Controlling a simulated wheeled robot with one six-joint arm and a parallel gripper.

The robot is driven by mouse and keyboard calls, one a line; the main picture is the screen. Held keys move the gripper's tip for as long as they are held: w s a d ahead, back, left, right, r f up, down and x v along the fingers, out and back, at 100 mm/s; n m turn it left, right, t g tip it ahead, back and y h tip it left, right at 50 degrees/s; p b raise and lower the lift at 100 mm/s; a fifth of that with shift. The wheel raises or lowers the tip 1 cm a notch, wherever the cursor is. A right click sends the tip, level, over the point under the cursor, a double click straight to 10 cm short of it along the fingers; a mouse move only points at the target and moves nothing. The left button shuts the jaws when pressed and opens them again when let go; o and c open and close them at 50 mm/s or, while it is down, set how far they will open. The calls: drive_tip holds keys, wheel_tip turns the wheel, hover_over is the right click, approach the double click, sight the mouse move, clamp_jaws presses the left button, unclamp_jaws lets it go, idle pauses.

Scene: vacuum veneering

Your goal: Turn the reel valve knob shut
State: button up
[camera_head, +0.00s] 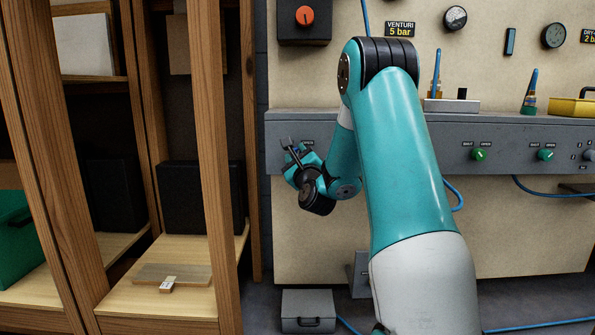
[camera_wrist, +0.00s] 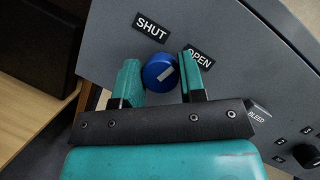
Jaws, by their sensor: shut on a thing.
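A blue round knob (camera_wrist: 161,72) sits on the grey panel between the labels SHUT (camera_wrist: 151,27) and OPEN (camera_wrist: 199,58) in the wrist view. A pale mark on its face slants up to the right, toward the OPEN side. My gripper (camera_wrist: 160,62) has its two teal fingers on either side of the knob and is shut on it. In the head view my gripper (camera_head: 298,150) is at the left end of the grey panel (camera_head: 405,128); the knob is hidden there by my gripper. I cannot read a valve name beside it.
A green knob (camera_head: 479,154) and a teal knob (camera_head: 545,154) stand farther right on the panel. A black knob (camera_wrist: 305,155) is near a BLEED label in the wrist view. A wooden shelf (camera_head: 158,295) stands left. Blue hoses hang below the panel.

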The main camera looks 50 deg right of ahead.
drive_tip(key=shift+a+n+g+y+p, duration=0.1)
drive_tip(key=shift+n+g+y+p, duration=0.45)
drive_tip(key=shift+n, duration=1.65)
drive_tip(key=shift+d+n+g+y+p, duration=0.15)
drive_tip(key=shift+n+y+p, duration=0.8)
drive_tip(key=shift+n, duration=1.25)
drive_tip(key=shift+a+n+g+y+p, duration=0.15)
drive_tip(key=shift+n+g+y+p, duration=0.45)
drive_tip(key=shift+n, duration=1.6)
drive_tip(key=o, duration=0.9)
drive_tip(key=b+v, duration=0.8)
drive_tip(key=v, duration=0.9)
drive_tip(key=shift+s, duration=0.25)
